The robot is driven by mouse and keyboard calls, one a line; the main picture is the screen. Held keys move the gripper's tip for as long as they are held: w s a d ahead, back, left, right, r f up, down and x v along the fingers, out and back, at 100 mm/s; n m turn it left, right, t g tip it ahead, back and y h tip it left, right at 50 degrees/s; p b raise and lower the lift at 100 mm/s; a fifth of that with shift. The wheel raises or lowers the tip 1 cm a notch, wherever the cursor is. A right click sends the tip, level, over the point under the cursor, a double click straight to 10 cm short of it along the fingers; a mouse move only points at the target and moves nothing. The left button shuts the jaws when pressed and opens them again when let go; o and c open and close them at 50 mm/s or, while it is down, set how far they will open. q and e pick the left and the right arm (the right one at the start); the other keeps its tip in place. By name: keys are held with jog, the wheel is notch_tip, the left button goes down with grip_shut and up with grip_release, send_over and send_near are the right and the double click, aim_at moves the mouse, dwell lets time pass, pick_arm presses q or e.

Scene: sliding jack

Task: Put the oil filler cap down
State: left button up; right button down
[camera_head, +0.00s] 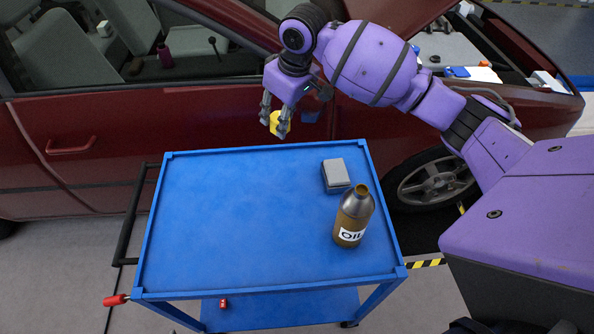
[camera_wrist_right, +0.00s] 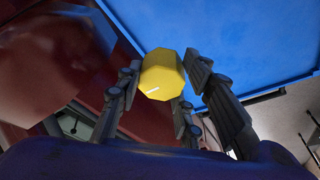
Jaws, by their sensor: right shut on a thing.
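The yellow oil filler cap (camera_head: 277,122) is held between the fingers of my right gripper (camera_head: 276,123), above the back edge of the blue cart in the head view. In the right wrist view the cap (camera_wrist_right: 162,74) sits between the dark fingers of the right gripper (camera_wrist_right: 165,92), with the blue cart top behind it. The gripper is shut on it. The cap is apart from the cart. My left gripper is in neither view.
The blue cart top (camera_head: 230,220) is mostly clear on its left and middle. A brown oil bottle (camera_head: 353,217) stands upright on its right side, and a grey box (camera_head: 336,175) lies behind it. The dark red car (camera_head: 110,145) is just beyond the cart.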

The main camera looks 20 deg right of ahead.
jog(key=s+x, duration=0.1)
jog(key=x, duration=0.4)
jog(key=s+d+x, duration=0.1)
jog(key=x, duration=0.4)
jog(key=s+d+f+x, duration=0.1)
jog(key=x, duration=0.5)
jog(key=shift+s+b, duration=0.15)
jog(key=shift+b, duration=0.2)
jog(key=shift+f, duration=0.1)
jog(key=c, duration=1.2)
grip_release()
jog(key=p+v, duration=0.1)
jog(key=v, duration=1.1)
jog(key=shift+s, duration=0.1)
